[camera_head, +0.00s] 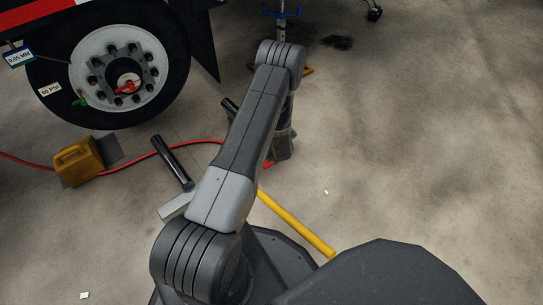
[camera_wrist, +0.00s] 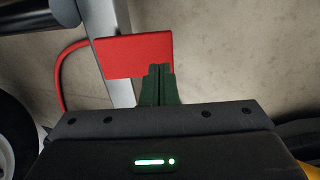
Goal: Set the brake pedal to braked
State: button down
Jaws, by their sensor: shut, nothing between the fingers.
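The brake pedal (camera_wrist: 128,55) shows in the wrist view as a flat red plate in front of a silver bar (camera_wrist: 122,95). My gripper (camera_wrist: 160,68) has its dark green fingers shut together and empty. The fingertips overlap the lower right part of the red plate in the picture; I cannot tell whether they touch it. In the head view my arm hides most of the pedal area, and only a small bit of red shows beside my wrist, perhaps the pedal.
In the head view, a truck wheel (camera_head: 160,75) stands at the upper left. A yellow can (camera_head: 77,163), a red hose (camera_head: 190,143), a black cylinder (camera_head: 173,163) and a yellow bar (camera_head: 300,226) are on the left and middle. The floor at right is clear.

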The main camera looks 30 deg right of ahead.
aim_at(270, 166)
jog(key=shift+b+x, duration=0.5)
jog(key=shift+x, duration=0.95)
jog(key=shift+s+f+p, duration=0.2)
jog(key=shift+f+p, duration=0.35)
jog(key=shift+f, duration=0.05)
jog(key=shift+s+f, duration=0.2)
jog(key=shift+f, duration=0.8)
